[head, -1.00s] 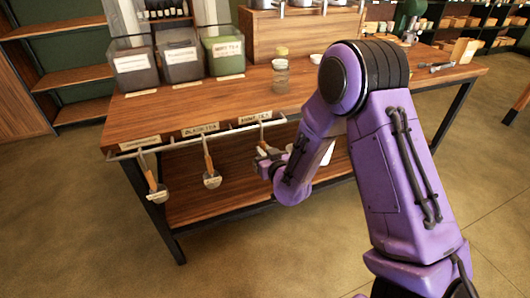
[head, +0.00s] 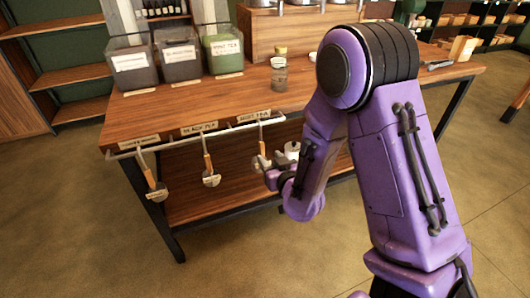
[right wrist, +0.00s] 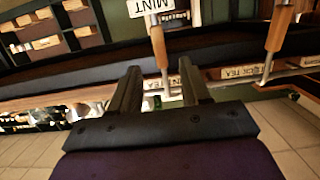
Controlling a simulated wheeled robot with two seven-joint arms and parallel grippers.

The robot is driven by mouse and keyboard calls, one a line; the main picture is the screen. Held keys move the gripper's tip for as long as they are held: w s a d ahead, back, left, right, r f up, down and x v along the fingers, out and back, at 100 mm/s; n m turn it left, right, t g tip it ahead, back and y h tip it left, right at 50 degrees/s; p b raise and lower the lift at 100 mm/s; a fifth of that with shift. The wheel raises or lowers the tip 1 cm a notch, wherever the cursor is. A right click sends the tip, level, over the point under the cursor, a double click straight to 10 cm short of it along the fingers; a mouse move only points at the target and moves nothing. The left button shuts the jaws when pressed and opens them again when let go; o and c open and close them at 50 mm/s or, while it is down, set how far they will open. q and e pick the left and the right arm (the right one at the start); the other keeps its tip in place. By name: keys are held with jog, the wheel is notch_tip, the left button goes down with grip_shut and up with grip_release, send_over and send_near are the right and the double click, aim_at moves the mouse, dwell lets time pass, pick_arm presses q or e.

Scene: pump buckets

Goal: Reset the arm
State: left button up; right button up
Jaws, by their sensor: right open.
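My right arm, purple and black, comes in from the right in the head view, with its right gripper (head: 266,168) near the rail at the table's front. In the right wrist view the right gripper (right wrist: 160,88) has its two fingers apart with nothing held between them. A wooden-handled scoop (head: 261,145) hangs from the rail close by the gripper. Its handle (right wrist: 160,45) also shows beyond the fingers in the right wrist view. My left gripper is not in view.
Two more scoops, a middle one (head: 208,165) and a left one (head: 150,178), hang from the metal rail (head: 185,135). Labelled bins, including a green mint tea one (head: 223,50), and a glass jar (head: 279,75) stand on the wooden table (head: 180,105).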

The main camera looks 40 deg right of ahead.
jog(key=p+v, duration=0.1)
jog(key=v, duration=0.3)
jog(key=shift+s, duration=0.15)
jog(key=s+a+f+m+g+p, duration=0.1)
jog(key=s+f+g+p, duration=0.4)
jog(key=s, duration=0.7)
jog(key=s+a+f+m+g+p, duration=0.2)
jog(key=s+f+g+p, duration=0.4)
jog(key=s+f, duration=0.4)
jog(key=s+m+g, duration=0.1)
jog(key=s, duration=0.2)
jog(key=shift+a+f, duration=0.3)
jog(key=shift+a, duration=0.05)
